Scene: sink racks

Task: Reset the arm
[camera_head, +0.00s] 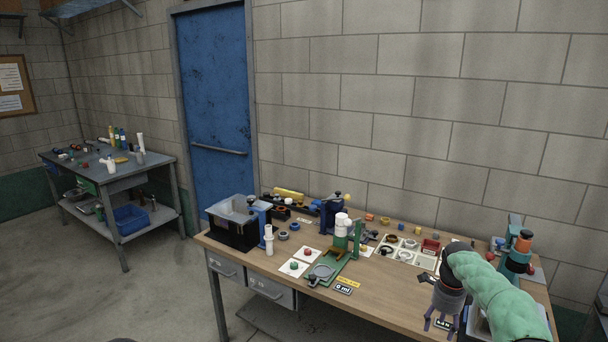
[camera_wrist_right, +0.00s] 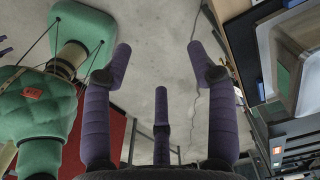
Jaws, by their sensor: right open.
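My right arm, in a green sleeve, comes in from the lower right of the head view. My right gripper (camera_head: 441,321) hangs fingers down at the front right part of the wooden workbench (camera_head: 385,299). In the right wrist view its purple fingers (camera_wrist_right: 157,62) are spread wide with nothing between them. Grey floor shows beyond the fingertips.
The bench holds a black bin with a clear top (camera_head: 233,222), a green stand with white cylinders (camera_head: 342,240), a pale parts tray (camera_head: 407,252) and a teal device (camera_head: 516,250). A blue door (camera_head: 215,110) and a second table (camera_head: 108,170) stand behind left. Open floor lies left.

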